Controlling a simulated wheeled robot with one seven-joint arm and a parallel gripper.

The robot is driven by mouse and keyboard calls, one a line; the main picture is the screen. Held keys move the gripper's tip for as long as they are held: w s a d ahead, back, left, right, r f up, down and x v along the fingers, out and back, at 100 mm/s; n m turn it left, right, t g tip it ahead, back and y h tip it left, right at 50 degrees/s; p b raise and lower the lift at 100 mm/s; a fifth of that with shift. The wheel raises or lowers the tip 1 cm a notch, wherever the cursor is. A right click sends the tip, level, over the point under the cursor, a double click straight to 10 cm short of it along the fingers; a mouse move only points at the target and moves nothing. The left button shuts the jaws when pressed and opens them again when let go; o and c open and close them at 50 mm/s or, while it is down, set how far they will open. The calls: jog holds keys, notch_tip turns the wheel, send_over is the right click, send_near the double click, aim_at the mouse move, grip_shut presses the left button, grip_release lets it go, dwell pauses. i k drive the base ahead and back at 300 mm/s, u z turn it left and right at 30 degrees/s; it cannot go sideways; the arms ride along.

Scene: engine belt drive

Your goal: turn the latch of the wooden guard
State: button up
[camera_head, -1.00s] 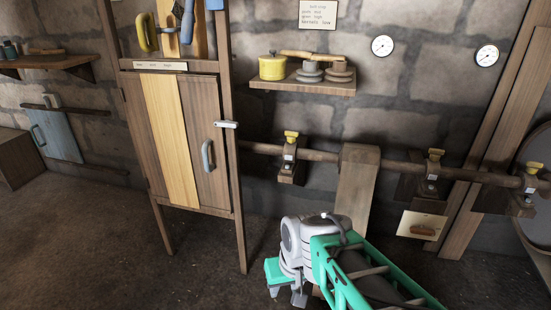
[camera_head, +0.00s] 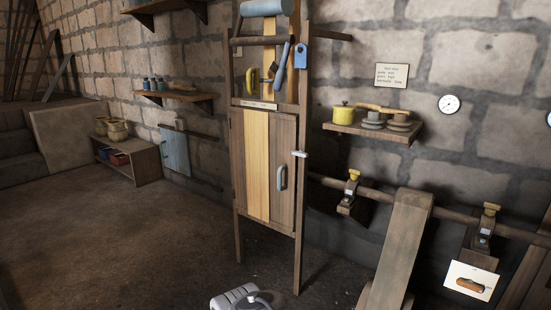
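The wooden guard (camera_head: 284,190) looks like the plank door of a tall wooden frame, with one pale yellow plank down its middle. It is closed. A small light-grey latch (camera_head: 299,154) lies about level across the door's right edge, at the frame post. A grey-blue handle (camera_head: 281,177) is on the door below and left of the latch. Only a white, rounded part of my arm shows at the bottom edge, well below the guard. My gripper's fingers are not in view, and nothing of mine touches the latch.
Tools hang above the guard in the frame. Low shelving (camera_head: 127,165) stands at the left. The floor (camera_head: 130,240) left of the guard is clear.

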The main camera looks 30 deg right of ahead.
aim_at(301, 153)
jog(key=u, duration=0.35)
jog(key=i, duration=1.25)
jog(key=z, duration=0.9)
